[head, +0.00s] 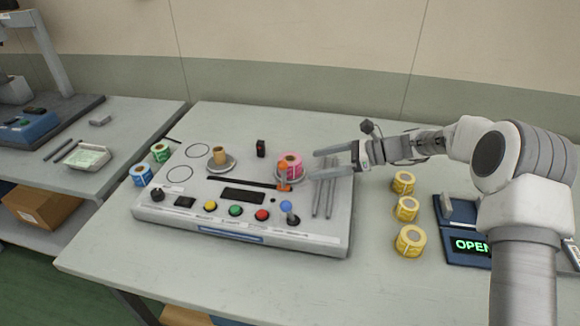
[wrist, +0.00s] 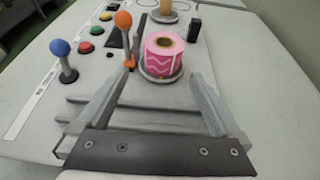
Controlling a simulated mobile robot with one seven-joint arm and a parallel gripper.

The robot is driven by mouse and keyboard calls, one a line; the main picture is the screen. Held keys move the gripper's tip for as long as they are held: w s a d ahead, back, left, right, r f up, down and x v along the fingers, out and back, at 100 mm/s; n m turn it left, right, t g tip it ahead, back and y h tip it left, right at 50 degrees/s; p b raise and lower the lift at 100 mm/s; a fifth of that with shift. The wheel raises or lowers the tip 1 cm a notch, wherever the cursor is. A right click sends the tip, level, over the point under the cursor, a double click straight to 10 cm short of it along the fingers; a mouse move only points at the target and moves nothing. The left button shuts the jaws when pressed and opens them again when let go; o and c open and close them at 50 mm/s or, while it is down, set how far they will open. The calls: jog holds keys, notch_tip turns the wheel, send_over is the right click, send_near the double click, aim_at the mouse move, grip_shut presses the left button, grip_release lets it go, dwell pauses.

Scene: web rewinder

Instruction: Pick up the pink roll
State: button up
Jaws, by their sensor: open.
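The pink roll (head: 291,162) sits upright on a round grey holder on the right part of the rewinder panel (head: 165,210). In the wrist view the pink roll (wrist: 163,55) has a white pattern and a brown core, and stands beyond my fingertips. My gripper (head: 326,164) is open and empty, just to the right of the roll. In the wrist view my gripper's fingers (wrist: 160,95) are spread, one on each side of the view, with the roll ahead between their lines and apart from them.
An orange-topped lever (head: 283,178) stands close by the roll, and a blue-knobbed lever (head: 287,207) stands nearer the panel's front. Two rails (head: 325,195) lie beside the holder. A black block (head: 261,148) stands behind. Several yellow rolls (head: 408,208) stand on the table at right.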

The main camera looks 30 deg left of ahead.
aim_at(303, 173)
jog(key=b+x, duration=0.1)
jog(key=x, duration=0.4)
jog(key=shift+w+a+f, duration=0.1)
jog(key=shift+w+f, duration=0.05)
jog(key=shift+f, duration=0.1)
jog(key=c, duration=1.4)
jog(key=shift+r, duration=0.15)
